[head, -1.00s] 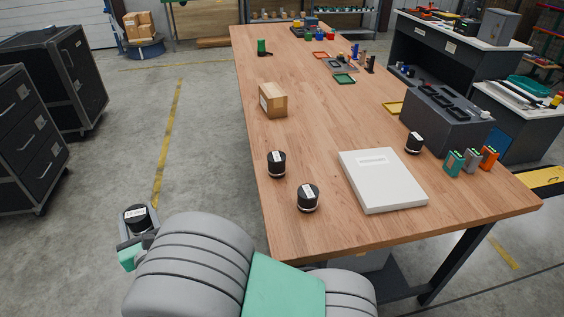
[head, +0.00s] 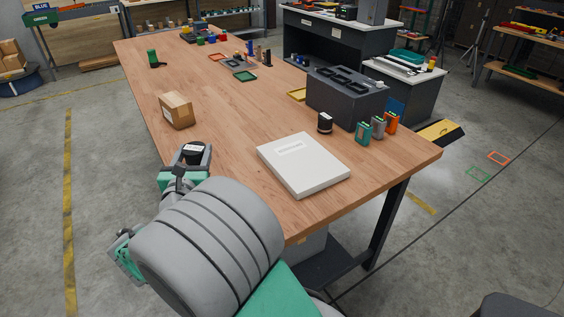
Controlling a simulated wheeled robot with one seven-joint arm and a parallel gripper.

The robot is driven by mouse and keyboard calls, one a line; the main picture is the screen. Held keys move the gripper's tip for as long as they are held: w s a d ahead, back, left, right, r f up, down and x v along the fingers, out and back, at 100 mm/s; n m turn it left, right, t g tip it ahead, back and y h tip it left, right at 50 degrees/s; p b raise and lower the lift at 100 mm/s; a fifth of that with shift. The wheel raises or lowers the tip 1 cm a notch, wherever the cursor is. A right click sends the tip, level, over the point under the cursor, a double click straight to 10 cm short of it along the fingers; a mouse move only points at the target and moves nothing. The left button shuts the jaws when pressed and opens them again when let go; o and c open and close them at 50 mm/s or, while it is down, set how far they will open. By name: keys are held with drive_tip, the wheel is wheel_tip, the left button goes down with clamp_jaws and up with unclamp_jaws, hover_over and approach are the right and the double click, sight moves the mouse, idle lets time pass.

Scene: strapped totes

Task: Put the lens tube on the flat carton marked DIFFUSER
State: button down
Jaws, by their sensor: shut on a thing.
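My gripper (head: 190,160) is shut on a black lens tube (head: 193,151) with a white label on its top. In the picture, gripper and tube overlap the near left edge of the wooden table; how high they are is hard to tell. The flat white carton (head: 318,173) lies on the table to their right, near the front. Its top is bare except for a pale label, whose print is too small to read. Another black tube (head: 325,122) stands just behind the carton. Two similar tubes seen earlier are out of sight, apparently behind my arm and gripper.
A brown box (head: 176,112) stands on the table (head: 215,95) behind my gripper. A dark grey case (head: 345,97) and green, grey and orange small items (head: 378,127) stand behind the carton. Table between gripper and carton looks clear.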

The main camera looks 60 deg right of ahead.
drive_tip(key=s+d+r+m+g+h+b, duration=0.1)
drive_tip(key=s+d+r+m+g, duration=0.15)
drive_tip(key=s+d, duration=0.45)
drive_tip(key=s+d+r+m+g+h, duration=0.1)
drive_tip(key=s+d+r+m+g, duration=0.1)
drive_tip(key=s+d+g, duration=0.35)
drive_tip(key=t+b, duration=0.1)
hover_over(301, 158)
drive_tip(key=f, duration=0.9)
drive_tip(key=shift+a+f, duration=0.2)
drive_tip(key=shift+f, duration=0.05)
drive_tip(key=f, duration=0.2)
drive_tip(key=f+b, duration=0.1)
drive_tip(key=shift+d+f, duration=0.25)
drive_tip(key=shift+f, duration=0.1)
drive_tip(key=shift+r, duration=0.1)
drive_tip(key=c, duration=0.6)
unclamp_jaws()
drive_tip(key=shift+f, duration=0.2)
drive_tip(key=shift+o, duration=0.2)
drive_tip(key=shift+r, duration=0.1)
